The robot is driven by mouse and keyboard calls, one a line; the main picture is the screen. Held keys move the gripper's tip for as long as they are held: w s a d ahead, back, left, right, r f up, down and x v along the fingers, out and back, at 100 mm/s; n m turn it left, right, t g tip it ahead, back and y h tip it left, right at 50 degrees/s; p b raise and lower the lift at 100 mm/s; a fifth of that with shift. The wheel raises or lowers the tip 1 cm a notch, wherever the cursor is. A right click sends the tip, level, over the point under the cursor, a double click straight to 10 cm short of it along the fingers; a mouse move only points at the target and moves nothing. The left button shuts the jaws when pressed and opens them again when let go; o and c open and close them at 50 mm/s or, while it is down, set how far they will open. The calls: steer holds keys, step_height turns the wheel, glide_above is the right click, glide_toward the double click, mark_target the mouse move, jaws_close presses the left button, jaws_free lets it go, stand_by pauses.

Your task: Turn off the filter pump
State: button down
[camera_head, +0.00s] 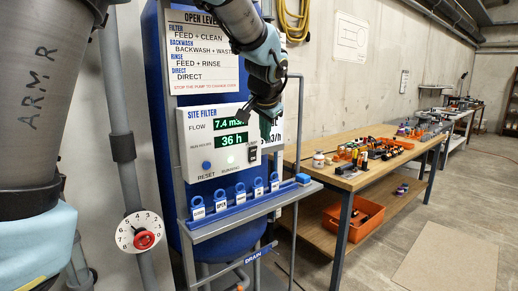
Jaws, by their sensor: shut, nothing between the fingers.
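The filter control panel (190,150) is a white box marked SITE FILTER on the blue filter tank (170,225). Its green displays read a flow of about 7.4 and 36 h. A blue RESET button (206,165) is at its lower left. A small pale lamp (230,159) sits above the word RUNNING. A small dark switch (252,154) is at the lower right. My gripper (265,128) hangs from above in front of the panel's right edge, above and right of the switch. It is shut and empty. I cannot tell its exact gap to the panel.
A grey ledge (240,213) with several blue tags stands below the panel, with an upright rail on its right. A white dial with a red knob (144,240) is on the pipe at lower left. A wooden workbench (345,180) with tools stands at right.

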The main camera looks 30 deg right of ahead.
steer(key=p, duration=0.5)
glide_toward(256, 154)
step_height(256, 154, down, 5)
steer(key=w+d, duration=0.1)
steer(key=d, duration=0.1)
steer(key=shift+w+a+r, duration=0.15)
steer(key=shift+w+a, duration=0.05)
steer(key=shift+w, duration=0.45)
steer(key=shift+w+a+r, duration=0.1)
steer(key=shift+w+r, duration=0.05)
steer(key=shift+w, duration=0.15)
